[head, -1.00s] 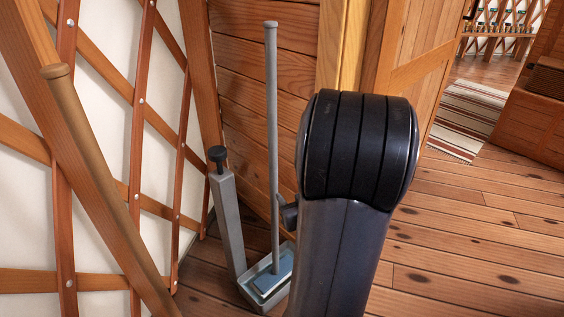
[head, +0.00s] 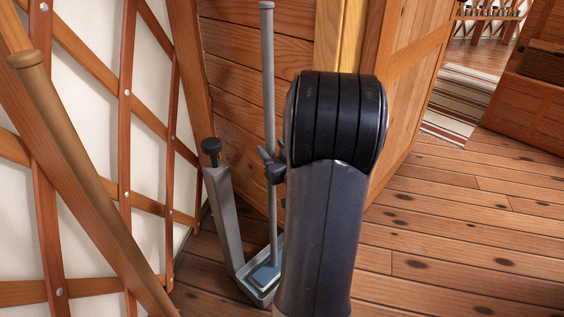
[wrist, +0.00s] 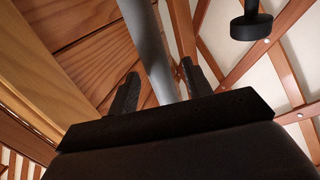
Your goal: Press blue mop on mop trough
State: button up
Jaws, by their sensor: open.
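The blue mop is a tall grey pole (head: 268,90) with a flat blue head (head: 266,274). It stands nearly upright, its head inside the grey mop trough (head: 243,284) on the floor. My gripper (head: 270,160) is open at about mid-height of the pole. In the wrist view the pole (wrist: 148,40) passes between the two dark fingers of my gripper (wrist: 157,80); whether either finger touches it I cannot tell. My arm hides the right part of the trough in the head view.
A grey post (head: 222,215) with a black knob (head: 211,147) rises at the trough's left side; the knob also shows in the wrist view (wrist: 250,22). A brown pole (head: 75,165) leans along the lattice wall (head: 126,110). Plank floor (head: 450,220) is clear to the right.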

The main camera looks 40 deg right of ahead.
aim_at(272, 126)
jog(key=shift+x, duration=0.95)
grip_shut()
dwell(0.8)
jog(key=shift+r, duration=0.1)
jog(key=shift+r+p, duration=2.6)
jog(key=shift+r, duration=0.9)
